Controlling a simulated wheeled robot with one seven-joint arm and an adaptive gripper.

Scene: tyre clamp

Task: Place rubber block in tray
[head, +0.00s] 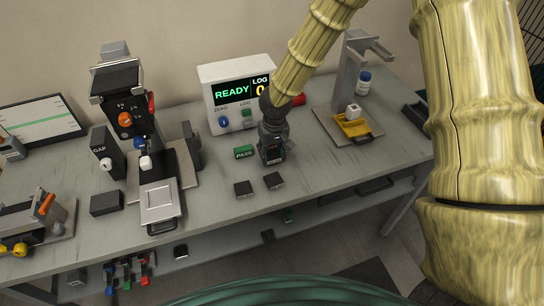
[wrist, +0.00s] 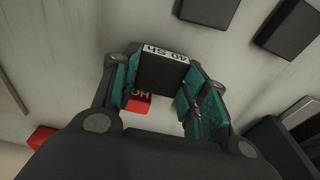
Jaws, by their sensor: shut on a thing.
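My gripper (head: 273,150) is low over the middle of the bench, in front of the READY display box. In the wrist view my gripper (wrist: 165,95) is shut on a dark rubber block (wrist: 162,75) with a white top edge reading "40 SH". Whether the block touches the bench is unclear. Two more dark blocks, one left (head: 244,188) and one right (head: 274,180), lie in front of the gripper. A green PASS piece (head: 244,152) is just left of it. A red lettered piece (wrist: 138,102) shows beneath the gripper. Which item is the tray is unclear.
A tester with a silver plate (head: 160,200) stands left. A grey stand (head: 350,75) with a yellow part (head: 354,127) and white block (head: 353,111) stands right. The display box (head: 236,95) is behind.

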